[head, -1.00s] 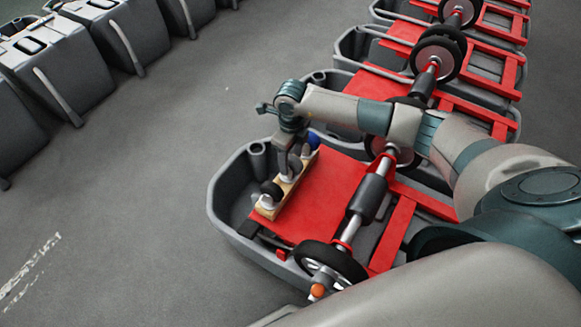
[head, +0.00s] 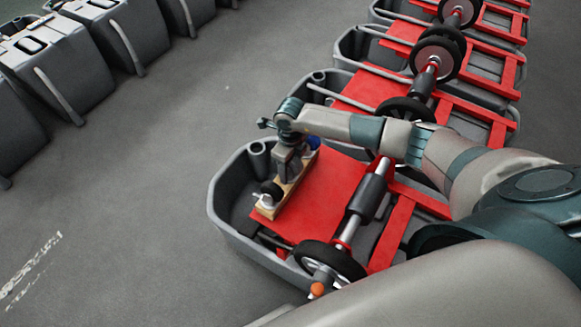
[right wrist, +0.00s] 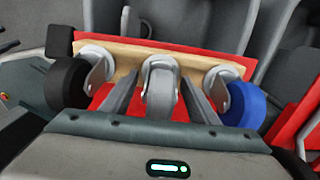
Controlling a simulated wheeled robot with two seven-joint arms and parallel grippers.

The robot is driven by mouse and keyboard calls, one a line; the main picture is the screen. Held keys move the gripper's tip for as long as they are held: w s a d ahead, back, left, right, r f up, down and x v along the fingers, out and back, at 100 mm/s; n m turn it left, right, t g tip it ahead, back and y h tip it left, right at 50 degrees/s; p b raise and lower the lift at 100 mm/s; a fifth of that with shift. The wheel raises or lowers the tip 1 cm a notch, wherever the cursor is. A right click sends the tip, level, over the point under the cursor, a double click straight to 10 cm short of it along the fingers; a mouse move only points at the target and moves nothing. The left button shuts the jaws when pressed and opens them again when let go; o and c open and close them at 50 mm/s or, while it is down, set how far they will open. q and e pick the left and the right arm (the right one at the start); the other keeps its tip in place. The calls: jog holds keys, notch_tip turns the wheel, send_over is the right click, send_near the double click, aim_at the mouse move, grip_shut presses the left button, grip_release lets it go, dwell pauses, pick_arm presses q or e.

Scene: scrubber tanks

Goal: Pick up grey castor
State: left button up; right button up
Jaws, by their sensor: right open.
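The grey castor (right wrist: 160,90) sits in the middle of a wooden strip (right wrist: 205,62), between a black castor (right wrist: 68,83) on the left and a blue castor (right wrist: 243,103) on the right. My right gripper (right wrist: 158,98) is open, with one finger on each side of the grey castor's wheel. I cannot tell whether the fingers touch it. In the head view my right gripper (head: 288,165) is low over the strip (head: 268,212) and largely hides the grey castor. The black castor (head: 271,190) and part of the blue castor (head: 313,141) show there. My left gripper is not in view.
The strip lies on a red plate (head: 322,195) in a grey scrubber tank (head: 228,215). A shaft with a black wheel (head: 330,262) crosses the tank. Similar tanks stand behind, and grey tanks (head: 70,62) line the upper left. The floor between is clear.

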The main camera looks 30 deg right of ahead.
aim_at(294, 159)
jog(key=c, duration=1.3)
jog(key=shift+c, duration=0.4)
jog(key=shift+r, duration=0.15)
jog(key=shift+r, duration=0.5)
jog(key=r, duration=0.1)
jog(key=d+r, duration=0.1)
jog(key=r, duration=0.1)
jog(key=shift+s+r+b, duration=0.15)
jog(key=shift+s+b, duration=0.05)
jog(key=shift+b, duration=0.2)
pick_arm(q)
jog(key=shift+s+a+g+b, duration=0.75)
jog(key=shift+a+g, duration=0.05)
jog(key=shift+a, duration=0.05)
pick_arm(e)
jog(key=s+d+r, duration=0.5)
jog(key=d+r, duration=0.1)
jog(key=d, duration=0.3)
jog(key=shift+s+r, duration=0.25)
jog(key=shift+s, duration=0.05)
